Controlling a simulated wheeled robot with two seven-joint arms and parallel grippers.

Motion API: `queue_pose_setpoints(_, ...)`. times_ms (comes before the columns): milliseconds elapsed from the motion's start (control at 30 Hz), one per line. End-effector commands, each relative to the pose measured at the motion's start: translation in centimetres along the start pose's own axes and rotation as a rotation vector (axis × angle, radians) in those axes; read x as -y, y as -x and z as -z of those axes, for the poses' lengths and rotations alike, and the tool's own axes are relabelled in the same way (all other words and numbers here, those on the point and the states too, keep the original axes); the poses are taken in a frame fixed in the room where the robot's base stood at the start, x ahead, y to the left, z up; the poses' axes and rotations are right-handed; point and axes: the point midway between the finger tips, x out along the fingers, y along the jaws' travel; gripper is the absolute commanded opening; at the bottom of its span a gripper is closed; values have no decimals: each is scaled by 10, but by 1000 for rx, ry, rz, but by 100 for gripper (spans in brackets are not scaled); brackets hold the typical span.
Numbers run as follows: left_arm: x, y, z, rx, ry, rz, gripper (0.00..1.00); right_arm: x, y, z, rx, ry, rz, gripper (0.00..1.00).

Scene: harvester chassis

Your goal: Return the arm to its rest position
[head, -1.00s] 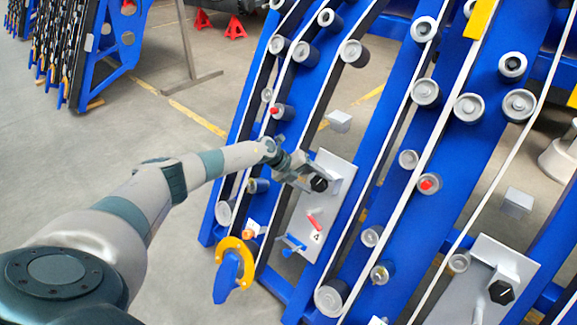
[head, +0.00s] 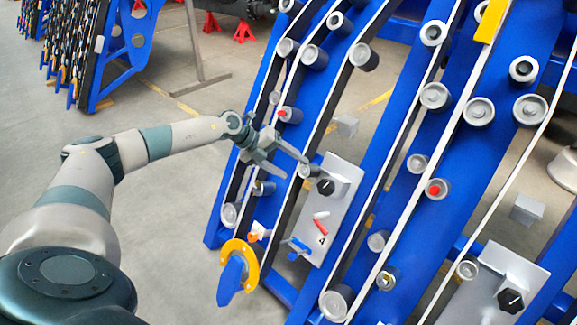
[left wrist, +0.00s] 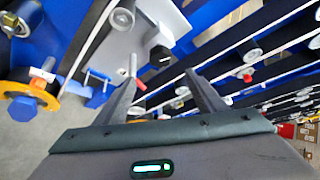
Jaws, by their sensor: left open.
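My left gripper (head: 292,165) is open and empty in the head view, held in front of the blue harvester chassis (head: 395,130). Its fingers point right, just up and left of the black knob (head: 325,186) on a grey plate (head: 340,210). It also shows in the left wrist view (left wrist: 165,92), fingers apart with nothing between them. The plate carries a red-tipped lever (head: 321,216) and a blue toggle (head: 298,246) lower down. In the left wrist view the black knob (left wrist: 160,55) is beyond the fingers. My right gripper is out of view.
Rollers and belts line the chassis around the gripper. A yellow ring with a blue handle (head: 240,268) sticks out at the lower left. A second plate with a knob (head: 511,299) is at lower right. Open floor (head: 180,240) lies left of the chassis.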

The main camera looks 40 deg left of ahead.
Motion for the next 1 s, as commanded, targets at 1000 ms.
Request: queue_pose_setpoints(1000,21,-62,38,-33,112,156,64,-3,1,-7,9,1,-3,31)
